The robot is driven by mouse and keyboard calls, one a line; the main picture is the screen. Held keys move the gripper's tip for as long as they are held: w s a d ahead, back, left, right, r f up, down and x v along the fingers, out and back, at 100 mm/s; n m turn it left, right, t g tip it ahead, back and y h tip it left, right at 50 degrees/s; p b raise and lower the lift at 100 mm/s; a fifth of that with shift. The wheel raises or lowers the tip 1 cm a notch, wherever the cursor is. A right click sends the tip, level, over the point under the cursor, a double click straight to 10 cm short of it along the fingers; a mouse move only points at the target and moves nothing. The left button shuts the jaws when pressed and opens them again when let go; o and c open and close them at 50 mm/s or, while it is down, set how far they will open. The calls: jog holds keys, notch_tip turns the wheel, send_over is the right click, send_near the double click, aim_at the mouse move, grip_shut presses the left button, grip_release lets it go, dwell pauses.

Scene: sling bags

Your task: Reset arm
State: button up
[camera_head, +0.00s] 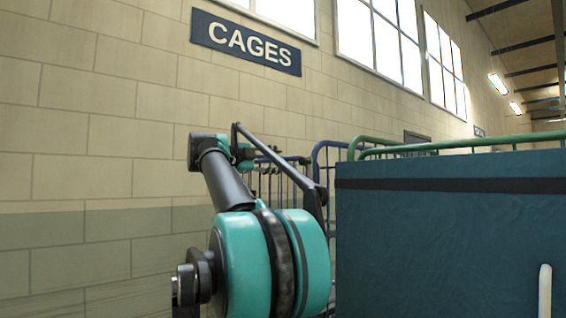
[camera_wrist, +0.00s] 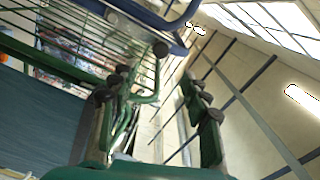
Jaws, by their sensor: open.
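My gripper (camera_wrist: 158,82) shows in the wrist view with its two dark fingers spread apart and nothing between them. Past the fingers are a green metal rail and a wire cage (camera_wrist: 100,42), which looks tilted in this view. In the head view my teal and black arm rises in the middle, in front of the pale block wall. I cannot make out the gripper's fingers clearly there. No sling bag can be clearly told in either view.
A dark teal panel (camera_head: 440,240) with a black band and green top rails fills the right of the head view. A blue cage frame (camera_head: 320,155) stands behind my arm. The block wall (camera_head: 90,130) carries a CAGES sign (camera_head: 246,42). Space left of my arm looks clear.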

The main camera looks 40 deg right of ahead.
dwell(0.5)
jog(key=a+f+n+t+y, duration=0.1)
jog(key=a+f+n+y, duration=0.3)
jog(key=f, duration=1)
jog(key=s+a+f+n+y, duration=0.15)
jog(key=a+f+n, duration=0.4)
jog(key=f, duration=0.95)
jog(key=a+f+n+t+y, duration=0.1)
jog(key=a+f+n+y, duration=0.45)
jog(key=f, duration=0.85)
jog(key=s+a+f+n+y, duration=0.2)
jog(key=s+a+f+n, duration=0.3)
jog(key=f, duration=0.4)
jog(key=s+a+f+n+y, duration=0.2)
jog(key=s+a+f+n, duration=0.3)
jog(key=f, duration=0.4)
jog(key=s+a+f+n+y, duration=0.3)
jog(key=s+a+f+n, duration=0.2)
jog(key=f, duration=0.4)
jog(key=shift+a+n+t, duration=0.3)
jog(key=shift+a+n, duration=0.5)
jog(key=shift+a, duration=0.25)
jog(key=shift+c, duration=0.2)
